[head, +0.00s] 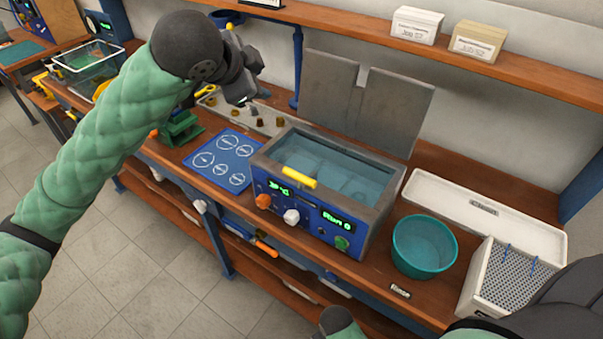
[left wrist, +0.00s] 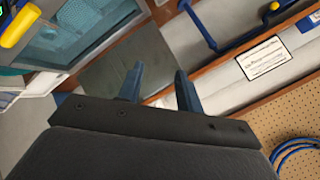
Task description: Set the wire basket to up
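The yellow handle (head: 300,178) shows at the front rim of a blue and grey tank (head: 385,195) filled with clear water. It also shows at the upper left of the left wrist view (left wrist: 18,25). My left gripper (head: 240,72) is above the bench, behind and left of the tank, away from the handle. In the left wrist view its two fingers (left wrist: 160,78) stand apart with nothing between them. My right gripper is not in view.
A shelf (head: 480,62) runs above.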

